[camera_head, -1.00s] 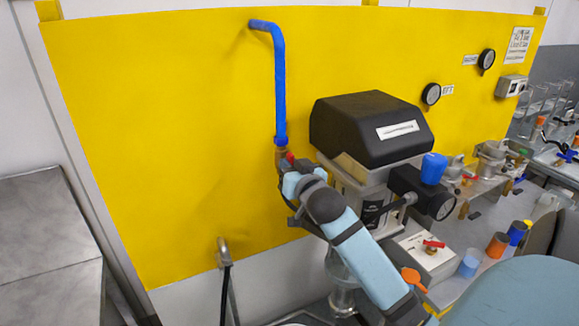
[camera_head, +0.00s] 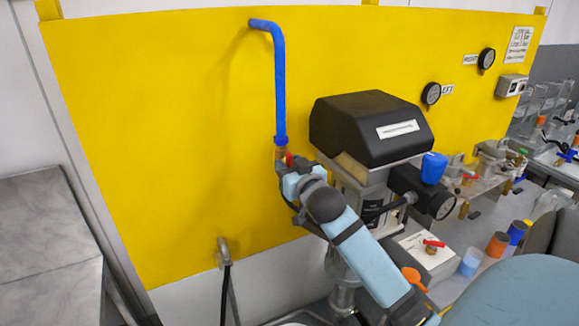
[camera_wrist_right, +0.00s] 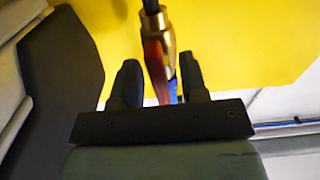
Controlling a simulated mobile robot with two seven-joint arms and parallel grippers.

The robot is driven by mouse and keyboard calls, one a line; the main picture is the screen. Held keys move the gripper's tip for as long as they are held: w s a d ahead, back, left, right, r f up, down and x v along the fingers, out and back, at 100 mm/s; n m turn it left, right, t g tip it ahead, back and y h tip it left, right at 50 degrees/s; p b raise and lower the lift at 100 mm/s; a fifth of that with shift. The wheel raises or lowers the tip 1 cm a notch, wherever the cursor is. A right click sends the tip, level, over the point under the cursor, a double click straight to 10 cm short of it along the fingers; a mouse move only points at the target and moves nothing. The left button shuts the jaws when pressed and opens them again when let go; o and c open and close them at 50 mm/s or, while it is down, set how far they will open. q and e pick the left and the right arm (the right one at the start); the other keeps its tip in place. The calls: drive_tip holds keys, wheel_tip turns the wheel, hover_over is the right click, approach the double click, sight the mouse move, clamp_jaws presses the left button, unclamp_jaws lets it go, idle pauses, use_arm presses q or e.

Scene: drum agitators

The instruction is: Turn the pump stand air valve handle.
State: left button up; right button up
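The pump stand air valve is a brass fitting (camera_head: 280,153) at the lower end of a blue pipe, with a small red handle (camera_head: 289,160). My right gripper (camera_head: 287,172) is just below the valve, and its wrist partly hides it in the head view. In the right wrist view, the red handle (camera_wrist_right: 157,72) and brass body (camera_wrist_right: 160,35) lie between the two dark fingers of my right gripper (camera_wrist_right: 158,85). The fingers stand apart, with a gap at the right finger; contact at the left finger is unclear. My left gripper is not in view.
A black-topped pump unit (camera_head: 370,130) with a gauge stands just right of my right arm. The blue pipe (camera_head: 280,90) runs up the yellow panel (camera_head: 170,120). A hose fitting (camera_head: 223,250) is lower left. The panel's left part is clear.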

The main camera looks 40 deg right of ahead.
drive_tip(key=shift+s+a+f, duration=0.1)
drive_tip(key=shift+s, duration=0.2)
drive_tip(key=v, duration=1.3)
drive_tip(key=shift+s, duration=0.1)
